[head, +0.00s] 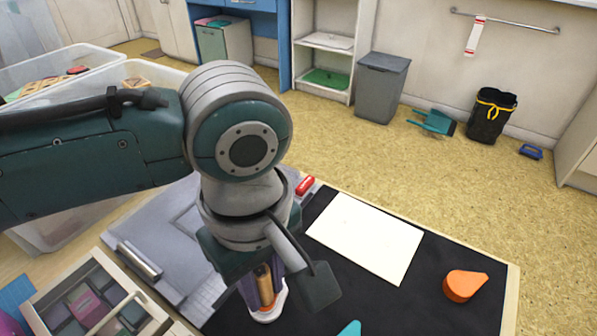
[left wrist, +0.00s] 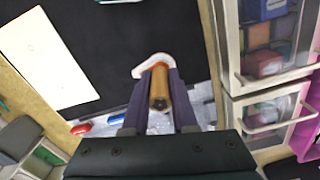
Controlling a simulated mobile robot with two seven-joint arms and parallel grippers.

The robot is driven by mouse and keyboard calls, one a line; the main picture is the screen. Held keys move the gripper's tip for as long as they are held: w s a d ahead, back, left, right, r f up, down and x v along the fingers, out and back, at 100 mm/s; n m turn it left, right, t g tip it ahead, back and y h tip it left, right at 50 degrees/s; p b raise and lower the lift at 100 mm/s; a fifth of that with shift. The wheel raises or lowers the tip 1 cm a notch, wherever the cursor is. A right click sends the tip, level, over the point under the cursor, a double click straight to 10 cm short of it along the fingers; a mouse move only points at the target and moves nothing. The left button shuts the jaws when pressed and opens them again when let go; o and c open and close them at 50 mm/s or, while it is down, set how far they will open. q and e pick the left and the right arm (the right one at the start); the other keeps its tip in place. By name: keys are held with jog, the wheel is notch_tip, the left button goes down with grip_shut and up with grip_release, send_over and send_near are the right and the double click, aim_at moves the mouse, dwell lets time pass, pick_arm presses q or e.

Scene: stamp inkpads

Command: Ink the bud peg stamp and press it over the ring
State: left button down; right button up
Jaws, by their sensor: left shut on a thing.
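My left gripper (head: 262,290) is shut on a wooden peg stamp (head: 265,284), held upright over the black mat (head: 400,306). The peg also shows in the left wrist view (left wrist: 159,88) between the purple fingers. A white-rimmed pad with some orange (head: 267,313) lies at the stamp's foot; its rim shows in the left wrist view (left wrist: 143,68). I cannot tell whether stamp and pad touch. The stamp's face is hidden. A cream sheet (head: 367,237) lies on the mat; no ring print shows on it. My right gripper is out of view.
An orange teardrop piece (head: 465,285) lies at the mat's right. A teal piece (head: 350,328) is cut off by the bottom edge. A red item (head: 305,185) lies beyond the sheet's left corner. A drawer unit (head: 95,300) stands at the lower left.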

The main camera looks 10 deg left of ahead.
aim_at(260, 271)
pick_arm(q)
jog(key=shift+f+p, duration=0.15)
jog(key=shift+p, duration=0.2)
dwell(1.3)
jog(key=shift+r+p, duration=0.65)
jog(key=shift+p, duration=0.4)
notch_tip(260, 271, up, 6)
jog(key=p, duration=0.6)
jog(key=shift+f+p, duration=0.15)
jog(key=shift+p, duration=0.2)
jog(key=shift+f, duration=0.1)
